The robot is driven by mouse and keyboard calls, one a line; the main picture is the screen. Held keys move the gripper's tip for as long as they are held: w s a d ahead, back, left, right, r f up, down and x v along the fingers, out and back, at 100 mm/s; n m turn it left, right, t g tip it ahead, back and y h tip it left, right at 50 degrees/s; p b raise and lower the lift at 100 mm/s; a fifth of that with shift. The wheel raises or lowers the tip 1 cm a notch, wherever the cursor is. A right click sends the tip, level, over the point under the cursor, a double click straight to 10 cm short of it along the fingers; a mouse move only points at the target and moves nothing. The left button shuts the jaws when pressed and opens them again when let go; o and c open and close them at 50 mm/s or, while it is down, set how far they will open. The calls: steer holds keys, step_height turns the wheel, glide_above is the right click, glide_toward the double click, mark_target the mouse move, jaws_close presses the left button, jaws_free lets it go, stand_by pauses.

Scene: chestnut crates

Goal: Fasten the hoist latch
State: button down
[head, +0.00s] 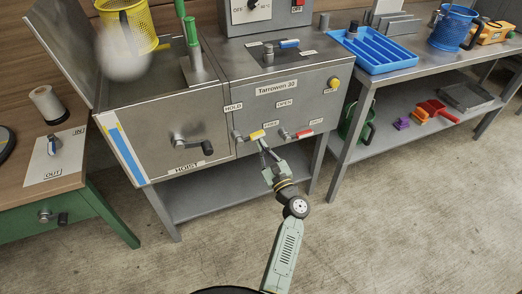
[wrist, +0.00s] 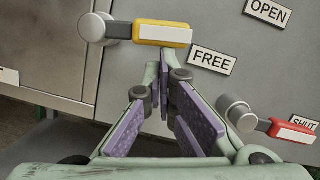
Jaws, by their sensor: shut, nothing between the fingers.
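The latch is a yellow lever (head: 257,134) on the front of the steel machine, between the HOLD label (head: 233,106) and the FREE label (head: 269,126). In the wrist view the yellow lever (wrist: 163,33) points right from its round grey pivot (wrist: 97,28), lying nearly level, its tip by the FREE label (wrist: 212,60). My gripper (head: 263,143) is just below the lever in the head view. In the wrist view my gripper (wrist: 159,72) is shut and empty, its fingertips together right under the lever's grip. I cannot tell if they touch it.
A red lever (wrist: 275,129) sits close on the right, between the OPEN (wrist: 268,11) and SHUT labels. A black-knobbed crank (head: 192,143) above the HOIST label (head: 187,168) is to the left. A yellow basket (head: 126,27) hangs over the open tank. The floor in front is clear.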

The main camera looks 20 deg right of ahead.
mark_target(262, 135)
step_height(262, 135, up, 5)
steer(key=n+y+b, duration=0.1)
steer(key=n, duration=0.4)
steer(key=n+g+y+b, duration=0.1)
steer(key=n, duration=0.3)
steer(key=shift+r+n+y, duration=0.15)
steer(key=shift+n+y, duration=0.15)
steer(key=shift+n, duration=0.1)
steer(key=r+n, duration=0.1)
steer(key=n, duration=0.1)
steer(key=a+r+n+g, duration=0.1)
steer(key=shift+n, duration=0.4)
steer(key=shift+a+r+n+g, duration=0.3)
steer(key=shift+a+r+n, duration=0.15)
steer(key=shift+n, duration=0.45)
steer(key=shift+a+r+n+g, duration=0.3)
steer(key=shift+a+n, duration=0.15)
steer(key=shift+n, duration=0.45)
steer(key=shift+d, duration=0.1)
